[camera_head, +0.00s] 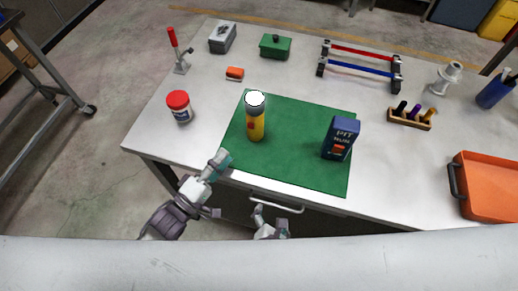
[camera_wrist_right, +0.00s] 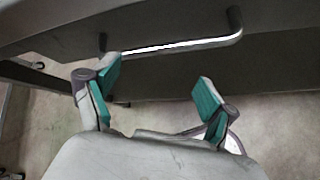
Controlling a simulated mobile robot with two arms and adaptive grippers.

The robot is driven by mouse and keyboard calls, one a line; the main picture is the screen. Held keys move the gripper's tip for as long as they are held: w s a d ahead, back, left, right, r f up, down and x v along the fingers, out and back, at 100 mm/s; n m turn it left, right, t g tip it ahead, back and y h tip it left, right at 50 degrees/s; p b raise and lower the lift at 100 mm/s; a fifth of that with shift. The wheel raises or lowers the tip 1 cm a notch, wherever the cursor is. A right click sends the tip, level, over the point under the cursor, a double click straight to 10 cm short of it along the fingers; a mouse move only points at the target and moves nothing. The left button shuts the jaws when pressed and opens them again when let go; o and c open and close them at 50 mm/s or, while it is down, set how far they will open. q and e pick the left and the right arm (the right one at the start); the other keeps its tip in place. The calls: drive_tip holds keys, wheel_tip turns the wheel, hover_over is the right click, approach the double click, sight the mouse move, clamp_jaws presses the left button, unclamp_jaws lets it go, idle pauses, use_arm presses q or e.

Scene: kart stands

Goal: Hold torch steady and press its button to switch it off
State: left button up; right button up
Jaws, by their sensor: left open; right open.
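The torch (camera_head: 256,124) stands upright on the green mat (camera_head: 290,172), with a yellow body, a dark collar and a bright white lens on top. An orange-red patch, perhaps the button, shows on its body facing left. My left gripper (camera_head: 217,186) is open and empty at the table's front edge, in front of the torch and to its left. My right gripper (camera_head: 271,215) is open and empty below the front edge; the right wrist view shows its teal finger pads (camera_wrist_right: 158,92) apart, near a drawer handle (camera_wrist_right: 175,46).
A dark blue "PIT" box (camera_head: 341,139) stands on the mat right of the torch. A red-lidded jar (camera_head: 179,106) stands left of the mat. An orange tray (camera_head: 490,184) lies at the right. The drawer handle also shows at the table's front (camera_head: 276,204). The mat between torch and box is clear.

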drive_tip(key=w+r+n+t, duration=0.2)
drive_tip(key=w+r, duration=0.1)
drive_tip(key=r, duration=0.4)
drive_tip(key=w+r+n+t, duration=0.2)
drive_tip(key=r, duration=0.5)
use_arm(q)
drive_tip(key=shift+w, duration=0.1)
use_arm(e)
drive_tip(key=n+t+y, duration=0.2)
drive_tip(key=n+t, duration=0.2)
drive_tip(key=n, duration=0.1)
approach(256, 114)
drive_tip(key=w, duration=1.2)
drive_tip(key=shift+w+a+r, duration=0.15)
drive_tip(key=shift+w+a, duration=0.2)
drive_tip(key=shift+a, duration=0.05)
use_arm(q)
drive_tip(key=shift+c, duration=0.2)
use_arm(e)
drive_tip(key=c, duration=1.5)
use_arm(q)
clamp_jaws()
